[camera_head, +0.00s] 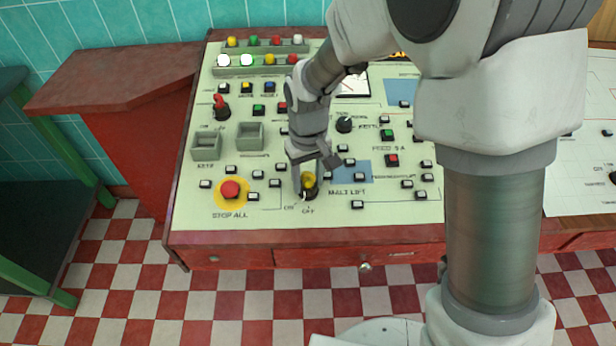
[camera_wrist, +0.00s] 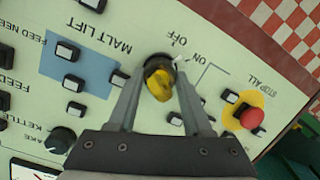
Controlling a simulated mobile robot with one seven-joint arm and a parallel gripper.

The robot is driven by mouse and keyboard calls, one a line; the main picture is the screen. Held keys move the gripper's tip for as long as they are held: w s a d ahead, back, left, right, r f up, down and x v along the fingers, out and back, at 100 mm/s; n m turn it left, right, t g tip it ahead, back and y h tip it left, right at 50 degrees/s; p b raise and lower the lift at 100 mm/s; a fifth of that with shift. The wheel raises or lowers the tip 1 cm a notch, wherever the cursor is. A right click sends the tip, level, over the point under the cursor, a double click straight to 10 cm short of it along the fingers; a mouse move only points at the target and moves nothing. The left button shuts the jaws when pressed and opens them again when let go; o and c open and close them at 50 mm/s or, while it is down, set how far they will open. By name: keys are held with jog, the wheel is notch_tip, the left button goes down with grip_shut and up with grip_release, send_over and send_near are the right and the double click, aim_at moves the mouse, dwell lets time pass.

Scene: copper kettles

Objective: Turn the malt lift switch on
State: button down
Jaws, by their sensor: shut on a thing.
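The malt lift switch is a yellow-handled rotary knob on a dark round base (camera_head: 309,181), at the front middle of the pale control panel (camera_head: 265,222). In the wrist view the knob (camera_wrist: 158,82) lies between the two fingers of my gripper (camera_wrist: 159,72), which is shut on it from above. My gripper (camera_head: 308,180) also shows there in the head view. The labels ON and OFF are printed beside the knob. A whitish tip shows at its edge near these labels; I cannot tell exactly which one it marks. The fingers hide part of the knob.
A red STOP ALL button (camera_head: 230,189) on a yellow disc sits to the left of the switch; it also shows in the wrist view (camera_wrist: 251,118). Small push buttons and a blue patch (camera_head: 348,172) lie close around. A red-handled switch (camera_head: 221,105) stands at the upper left.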

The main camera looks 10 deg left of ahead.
jog(key=shift+m, duration=1.8)
jog(key=shift+m+p, duration=0.3)
jog(key=shift+m, duration=0.2)
jog(key=shift+c, duration=1.7)
grip_release()
jog(key=shift+r, duration=0.1)
notch_tip(320, 180, up, 17)
jog(key=p, duration=0.3)
jog(key=shift+r, duration=0.15)
jog(key=shift+d, duration=0.1)
